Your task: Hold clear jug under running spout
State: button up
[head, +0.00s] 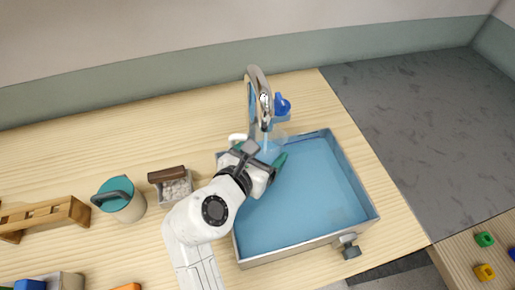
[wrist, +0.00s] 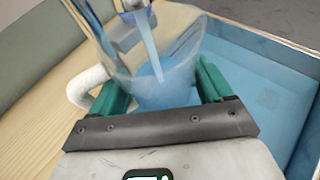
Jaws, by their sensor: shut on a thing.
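The clear jug (wrist: 180,75) is held upright or nearly so between the green fingers of my gripper (wrist: 162,88), in the wrist view. A white handle (wrist: 88,86) sticks out at its left. The metal spout (head: 257,88) stands over it, and a pale blue stream (wrist: 148,50) falls from the spout into the jug's mouth. Blue liquid (wrist: 165,82) shows in the jug's lower part. In the head view the jug (head: 270,147) is partly hidden by my gripper (head: 260,158), at the back left of the blue basin (head: 349,168).
A blue knob (head: 282,105) sits beside the spout. A teal-lidded pot (head: 120,205) and a small box with a brown top (head: 172,187) stand left of my arm. A wooden rack (head: 45,215) is farther left. The basin's front right floor is bare; a valve (head: 348,247) is on its front edge.

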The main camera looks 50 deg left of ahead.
dwell(0.5)
jog(key=shift+s+d+r+p, duration=0.15)
jog(key=shift+s+d+p, duration=0.05)
jog(key=shift+d+p, duration=0.4)
jog(key=s+d+p, duration=0.5)
jog(key=d, duration=0.6)
jog(key=shift+d+p, duration=0.3)
jog(key=shift+d, duration=0.05)
